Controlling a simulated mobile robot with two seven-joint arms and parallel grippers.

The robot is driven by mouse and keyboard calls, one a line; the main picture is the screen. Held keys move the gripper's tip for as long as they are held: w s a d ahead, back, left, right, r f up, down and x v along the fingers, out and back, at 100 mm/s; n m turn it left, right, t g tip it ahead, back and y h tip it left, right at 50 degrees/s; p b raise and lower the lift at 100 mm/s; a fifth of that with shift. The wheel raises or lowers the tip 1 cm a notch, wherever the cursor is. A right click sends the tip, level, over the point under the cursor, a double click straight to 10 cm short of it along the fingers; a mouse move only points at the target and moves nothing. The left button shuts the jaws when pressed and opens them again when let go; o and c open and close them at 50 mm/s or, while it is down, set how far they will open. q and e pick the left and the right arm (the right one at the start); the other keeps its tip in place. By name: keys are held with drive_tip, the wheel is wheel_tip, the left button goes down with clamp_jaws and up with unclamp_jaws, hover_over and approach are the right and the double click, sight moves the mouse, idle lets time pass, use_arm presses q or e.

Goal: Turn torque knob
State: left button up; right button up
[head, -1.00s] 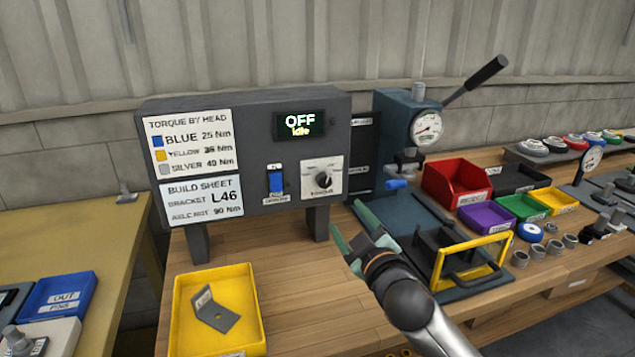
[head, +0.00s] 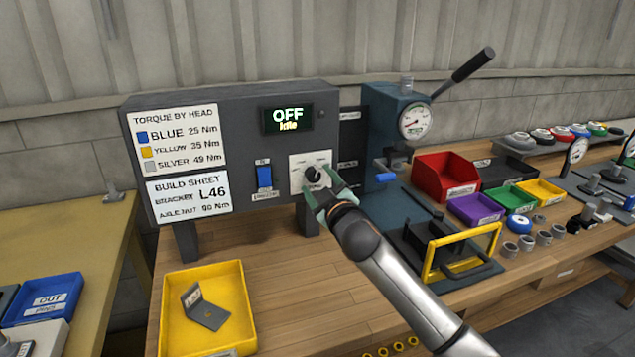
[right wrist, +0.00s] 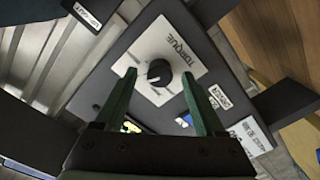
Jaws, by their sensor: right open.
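The black torque knob (head: 312,175) sits on a white label plate at the lower right of the dark grey control box (head: 240,130). In the right wrist view the knob (right wrist: 160,72) lies ahead, between the lines of my two fingers. My right gripper (head: 322,194) is open, with green fingers, just in front of the plate; its fingertips (right wrist: 158,78) stand to either side of the knob. The box display (head: 288,119) reads OFF, idle. My left gripper is not in view.
A blue switch (head: 264,176) is left of the knob. A yellow tray (head: 250,300) with a grey bracket (head: 203,308) sits below the box. A press with a gauge (head: 415,120) and a yellow-framed fixture (head: 430,262) stand to the right. Bare bench (head: 290,290) lies between.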

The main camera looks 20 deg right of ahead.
drive_tip(key=shift+w, duration=0.5)
drive_tip(key=shift+c, duration=0.4)
clamp_jaws()
